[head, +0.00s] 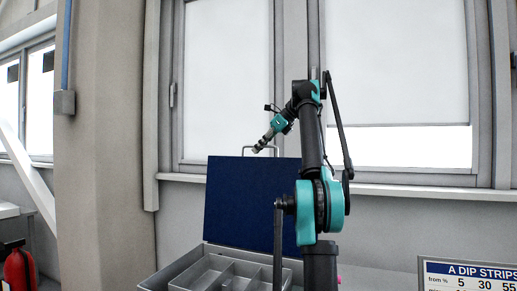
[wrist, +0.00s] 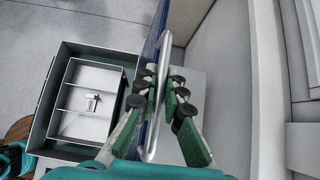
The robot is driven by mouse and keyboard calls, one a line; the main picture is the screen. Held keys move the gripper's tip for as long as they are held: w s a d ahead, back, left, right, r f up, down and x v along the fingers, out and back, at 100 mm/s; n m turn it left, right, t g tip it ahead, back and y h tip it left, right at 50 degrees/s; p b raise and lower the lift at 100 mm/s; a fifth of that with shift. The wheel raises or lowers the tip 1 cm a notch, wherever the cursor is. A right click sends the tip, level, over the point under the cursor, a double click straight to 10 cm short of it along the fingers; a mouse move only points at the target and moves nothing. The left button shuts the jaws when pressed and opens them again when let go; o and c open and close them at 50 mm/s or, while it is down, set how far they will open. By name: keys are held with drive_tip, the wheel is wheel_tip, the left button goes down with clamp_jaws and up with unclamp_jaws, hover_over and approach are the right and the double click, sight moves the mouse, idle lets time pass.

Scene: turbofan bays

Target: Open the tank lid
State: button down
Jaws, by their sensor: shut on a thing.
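The tank lid (head: 240,205) stands upright behind the tank (head: 168,277), its dark blue face toward the head camera. A thin metal handle (head: 276,148) rises from the lid's top edge. My gripper (head: 256,150) is at the handle's left part. In the wrist view, my gripper (wrist: 163,80) is shut on the handle (wrist: 150,142), with green and black fingers on both sides of the bar. The lid shows there edge-on as a blue strip (wrist: 155,35). The tank (wrist: 47,100) lies open to the left, with a compartmented grey tray (wrist: 82,122) inside.
A window (head: 395,80) and grey wall are close behind the lid. A beige column (head: 105,120) stands at left, with a red fire extinguisher (head: 17,270) beyond it. A dip-strips sign (head: 470,275) is at lower right. Bare floor (wrist: 25,45) shows left of the tank.

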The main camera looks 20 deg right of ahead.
drive_tip(key=c, duration=1.6)
unclamp_jaws()
drive_tip(key=shift+d+r, duration=0.1)
drive_tip(key=shift+s+d+r, duration=0.25)
drive_tip(key=shift+r, duration=0.05)
drive_tip(key=s+d, duration=0.2)
drive_tip(key=d, duration=0.1)
drive_tip(key=s+d, duration=0.2)
drive_tip(key=d, duration=0.1)
drive_tip(key=s+d, duration=0.3)
drive_tip(key=shift+d, duration=0.35)
